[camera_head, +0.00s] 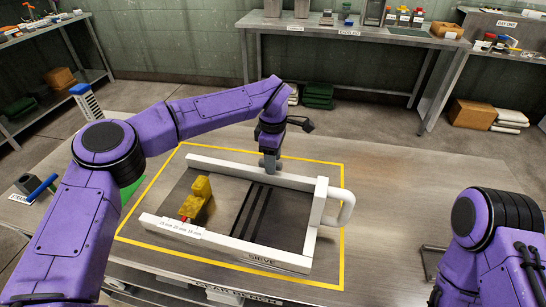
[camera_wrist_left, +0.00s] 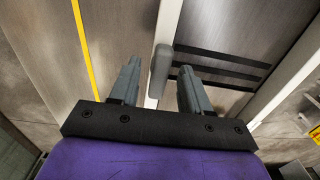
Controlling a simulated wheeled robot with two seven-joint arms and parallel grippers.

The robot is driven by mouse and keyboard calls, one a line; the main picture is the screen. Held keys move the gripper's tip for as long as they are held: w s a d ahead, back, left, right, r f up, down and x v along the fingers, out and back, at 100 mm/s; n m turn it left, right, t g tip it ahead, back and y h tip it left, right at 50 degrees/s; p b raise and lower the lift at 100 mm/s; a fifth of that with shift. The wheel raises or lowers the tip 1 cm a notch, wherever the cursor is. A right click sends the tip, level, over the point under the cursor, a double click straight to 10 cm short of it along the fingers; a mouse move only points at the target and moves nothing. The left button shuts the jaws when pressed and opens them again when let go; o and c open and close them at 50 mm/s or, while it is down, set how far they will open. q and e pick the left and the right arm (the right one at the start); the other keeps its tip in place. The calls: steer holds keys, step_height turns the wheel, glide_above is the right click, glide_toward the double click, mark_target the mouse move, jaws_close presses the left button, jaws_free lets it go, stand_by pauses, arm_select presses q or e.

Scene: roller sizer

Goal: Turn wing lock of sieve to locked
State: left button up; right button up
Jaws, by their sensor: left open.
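The sieve (camera_head: 270,262) is a white frame with a dark striped panel and a handle (camera_head: 345,201) on its right side, lying on the bench. My left gripper (camera_head: 270,163) points down at the frame's back rail. In the left wrist view a grey elongated tab, seemingly the wing lock (camera_wrist_left: 159,70), sits on the white rail. It lies roughly along the rail. My open left gripper (camera_wrist_left: 160,72) has one finger on each side of it, with gaps showing. In the head view the gripper hides the wing lock. My right arm is at the right; its gripper is not visible.
Yellow tape (camera_head: 342,230) outlines the area around the sieve on the bench (camera_head: 410,190). A yellow block-like piece (camera_head: 197,200) stands at the frame's left end. Open bench lies to the right. A back table (camera_head: 400,38) holds containers.

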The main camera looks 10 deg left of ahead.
arm_select(q)
steer(key=shift+f, duration=0.1)
jaws_close()
steer(key=shift+n, duration=1.2)
steer(key=n, duration=0.3)
steer(key=shift+w+n, duration=0.2)
steer(key=shift+n, duration=0.1)
steer(key=n, duration=0.5)
steer(key=shift+w+a+b, duration=0.1)
steer(key=shift+a+b, duration=0.05)
steer(key=shift+b, duration=0.15)
steer(key=n+b, duration=0.1)
steer(key=n, duration=0.2)
steer(key=n+b, duration=0.1)
steer(key=n, duration=0.2)
steer(key=shift+w+a+n, duration=0.1)
steer(key=shift+a+n, duration=0.1)
steer(key=shift+n, duration=0.2)
